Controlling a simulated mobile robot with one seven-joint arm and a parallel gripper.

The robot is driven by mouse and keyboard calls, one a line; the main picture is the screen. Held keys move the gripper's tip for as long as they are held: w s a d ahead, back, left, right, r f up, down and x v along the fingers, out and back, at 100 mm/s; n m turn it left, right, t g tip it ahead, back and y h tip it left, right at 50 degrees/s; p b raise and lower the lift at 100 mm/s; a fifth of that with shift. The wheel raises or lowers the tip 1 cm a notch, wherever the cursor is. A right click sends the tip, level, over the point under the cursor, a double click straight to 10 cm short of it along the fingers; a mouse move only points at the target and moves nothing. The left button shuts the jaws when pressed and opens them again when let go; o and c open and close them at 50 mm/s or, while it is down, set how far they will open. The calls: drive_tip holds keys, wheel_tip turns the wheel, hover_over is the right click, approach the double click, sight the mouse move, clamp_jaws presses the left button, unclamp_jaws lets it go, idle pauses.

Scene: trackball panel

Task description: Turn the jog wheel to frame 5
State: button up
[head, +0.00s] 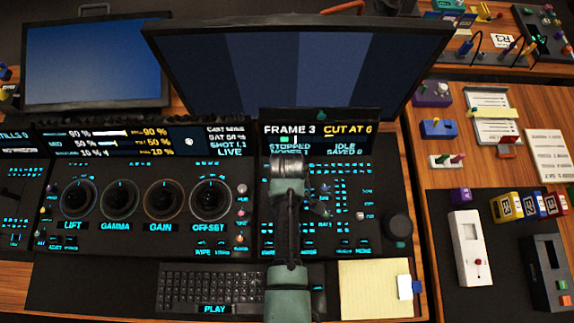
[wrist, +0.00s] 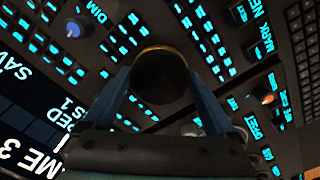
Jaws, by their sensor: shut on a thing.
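My gripper (wrist: 160,72) points down at the panel, with one finger on each side of a dark round knob (wrist: 160,77) with a gold rim, and is shut on it. This knob appears to be the jog wheel; no label on it is legible. In the head view my arm hides the knob and the fingertips. The small display (head: 318,133) behind my arm reads FRAME 3 and CUT AT 6, with STOPPED and IDLE below. Part of this display also shows upside down in the wrist view (wrist: 35,125).
Four-dial labels LIFT, GAMMA, GAIN and OFFSET mark large dials (head: 145,200) left of my arm. Another dark knob (head: 398,226) stands to the right. A keyboard (head: 210,283) and a yellow notepad (head: 372,288) lie in front. Lit buttons surround the held knob.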

drive_tip(key=m+p, duration=0.2)
drive_tip(key=m, duration=0.4)
drive_tip(key=shift+r+m, duration=0.1)
drive_tip(key=shift+m, duration=0.2)
drive_tip(key=m+p, duration=0.1)
drive_tip(key=m, duration=0.5)
drive_tip(key=shift+w, duration=0.1)
idle(0.3)
drive_tip(key=o, duration=1)
drive_tip(key=shift+o, duration=0.2)
wheel_tip(320, 180, up, 13)
